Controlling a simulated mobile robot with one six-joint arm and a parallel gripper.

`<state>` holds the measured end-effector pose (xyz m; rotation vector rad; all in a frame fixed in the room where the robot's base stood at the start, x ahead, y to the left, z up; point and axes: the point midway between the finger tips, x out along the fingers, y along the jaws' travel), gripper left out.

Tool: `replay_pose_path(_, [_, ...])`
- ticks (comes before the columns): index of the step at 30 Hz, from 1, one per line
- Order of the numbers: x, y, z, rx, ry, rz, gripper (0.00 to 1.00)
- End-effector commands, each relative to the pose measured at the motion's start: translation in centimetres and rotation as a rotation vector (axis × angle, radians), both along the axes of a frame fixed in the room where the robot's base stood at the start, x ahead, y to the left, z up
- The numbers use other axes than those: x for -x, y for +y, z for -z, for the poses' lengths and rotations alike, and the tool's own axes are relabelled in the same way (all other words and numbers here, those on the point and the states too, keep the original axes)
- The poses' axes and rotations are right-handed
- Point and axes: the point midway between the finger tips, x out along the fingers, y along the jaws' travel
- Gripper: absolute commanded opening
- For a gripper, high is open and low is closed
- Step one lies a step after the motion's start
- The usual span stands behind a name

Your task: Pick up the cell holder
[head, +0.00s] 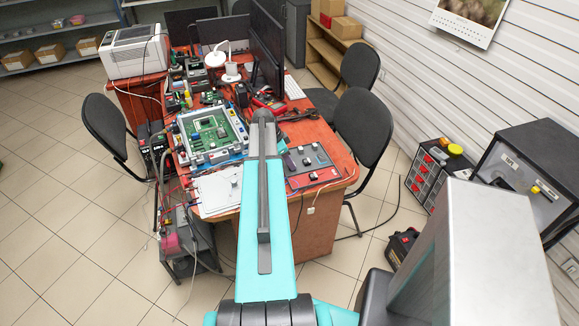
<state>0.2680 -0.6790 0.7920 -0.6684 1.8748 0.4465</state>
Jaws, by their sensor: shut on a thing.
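I cannot pick out the cell holder with certainty among the many small items on the red-brown workbench (325,222). My teal and dark grey arm reaches from the bottom middle up over the bench, and its far end lies in front of the bench's middle. My gripper does not show; the arm hides that area. What the gripper holds cannot be seen.
A blue-and-grey frame with a green circuit board (211,131) lies left of my arm. A dark panel with a red edge (311,166) lies right of it. Monitors (267,45) stand behind. Black chairs (362,127) flank the bench. Tiled floor is free at left.

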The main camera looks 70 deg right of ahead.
Motion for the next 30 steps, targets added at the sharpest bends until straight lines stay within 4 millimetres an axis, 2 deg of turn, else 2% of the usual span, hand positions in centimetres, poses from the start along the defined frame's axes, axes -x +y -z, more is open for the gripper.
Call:
replay_pose_path(8, [0.0, 0.0, -0.7, 0.000, 0.000, 0.001, 0.01])
replay_pose_path(18, [0.0, 0.0, -3.5, 0.002, -0.001, 0.000, 0.01])
replay_pose_path(30, [2.4, 4.4, -3.8, 0.000, 0.000, 0.001, 0.01])
